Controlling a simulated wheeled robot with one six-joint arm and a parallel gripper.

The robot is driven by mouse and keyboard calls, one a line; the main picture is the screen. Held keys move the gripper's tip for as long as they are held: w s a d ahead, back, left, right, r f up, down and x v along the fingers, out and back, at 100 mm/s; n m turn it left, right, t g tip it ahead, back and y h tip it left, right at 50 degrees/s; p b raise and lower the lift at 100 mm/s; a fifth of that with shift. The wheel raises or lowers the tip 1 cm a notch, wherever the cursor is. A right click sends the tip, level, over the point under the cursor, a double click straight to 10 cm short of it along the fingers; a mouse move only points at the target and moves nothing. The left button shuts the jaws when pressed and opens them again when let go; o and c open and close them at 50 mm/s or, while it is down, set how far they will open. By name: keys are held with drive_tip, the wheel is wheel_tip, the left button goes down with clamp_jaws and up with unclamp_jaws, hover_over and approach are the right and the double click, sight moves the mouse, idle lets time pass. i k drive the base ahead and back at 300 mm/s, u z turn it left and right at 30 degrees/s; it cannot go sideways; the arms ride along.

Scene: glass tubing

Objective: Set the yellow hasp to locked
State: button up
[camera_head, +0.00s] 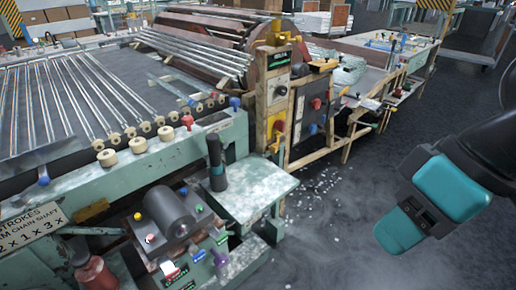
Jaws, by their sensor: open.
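Another yellow part (323,65) lies on top of the dark panel just right of the post. My gripper (402,232) is at the lower right, teal and black, hanging over the floor. It is well right of the post and touches nothing. It is empty; its fingers are hard to make out.
A green machine with a rack of glass tubes (70,100) fills the left. A pale shelf (245,192) and a cylinder fixture (170,213) stand in front. The wooden control post (258,95) stands at the middle. Grey floor (340,235) with white shards is open between it and my arm.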

sight(273, 147)
drive_tip(key=u, duration=0.3)
drive_tip(key=i, duration=1.05)
drive_tip(key=z, duration=0.5)
